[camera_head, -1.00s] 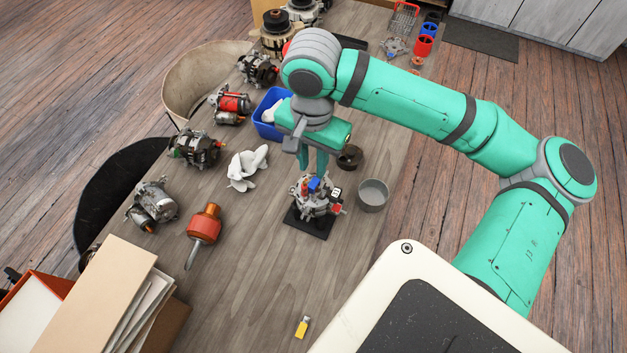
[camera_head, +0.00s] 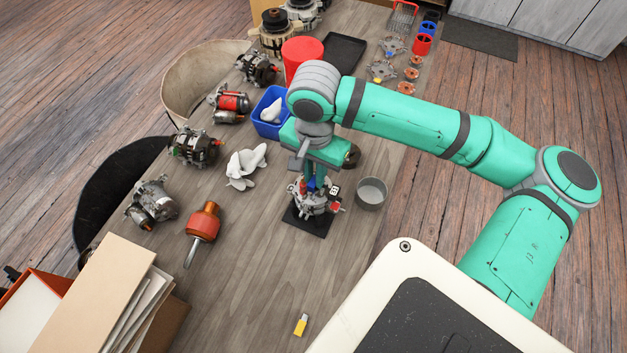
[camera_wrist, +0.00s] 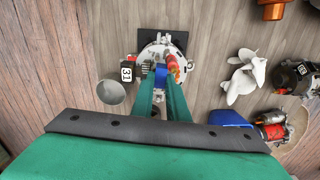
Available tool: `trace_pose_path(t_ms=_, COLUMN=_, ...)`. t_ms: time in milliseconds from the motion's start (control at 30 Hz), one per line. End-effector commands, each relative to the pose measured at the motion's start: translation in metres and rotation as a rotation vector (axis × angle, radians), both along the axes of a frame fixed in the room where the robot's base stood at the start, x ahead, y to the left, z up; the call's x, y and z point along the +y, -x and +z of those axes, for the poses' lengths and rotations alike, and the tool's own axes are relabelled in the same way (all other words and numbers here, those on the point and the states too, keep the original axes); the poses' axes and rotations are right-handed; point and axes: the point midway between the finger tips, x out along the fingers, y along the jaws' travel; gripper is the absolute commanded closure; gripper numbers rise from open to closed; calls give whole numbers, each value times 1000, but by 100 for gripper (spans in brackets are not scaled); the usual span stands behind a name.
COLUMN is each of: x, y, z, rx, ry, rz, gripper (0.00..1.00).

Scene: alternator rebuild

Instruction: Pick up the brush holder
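A small blue part (camera_wrist: 161,74), which I take to be the brush holder, sits on top of a grey metal assembly. My gripper (camera_head: 313,184) points down over the assembly. In the wrist view the two green fingertips (camera_wrist: 161,80) stand on either side of the blue part. I cannot tell whether they touch it. The fingers hide much of the blue part in the head view.
A round grey bowl (camera_head: 372,192) stands close to the right of the assembly. A dark ring (camera_head: 352,156) lies behind it. White cloth (camera_head: 246,164), a blue bin (camera_head: 268,124) and an orange tool (camera_head: 204,224) lie to the left. The bench front is mostly clear.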

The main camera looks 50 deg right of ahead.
Motion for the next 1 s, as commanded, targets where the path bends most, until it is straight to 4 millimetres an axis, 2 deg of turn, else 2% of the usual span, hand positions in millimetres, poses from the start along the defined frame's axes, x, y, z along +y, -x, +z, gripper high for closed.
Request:
trace_pose_path(t_ms=267, x=3, y=-2, z=-3, rx=-2, ry=-7, rz=3, gripper=100)
trace_pose_path(t_ms=433, x=2, y=-2, z=5, rx=-4, ry=-6, rz=3, gripper=100)
trace_pose_path(t_ms=633, x=1, y=-2, z=31, rx=-4, ry=-4, rz=2, gripper=100)
trace_pose_path(t_ms=1000, x=16, y=43, z=85, rx=-5, ry=0, rz=1, gripper=100)
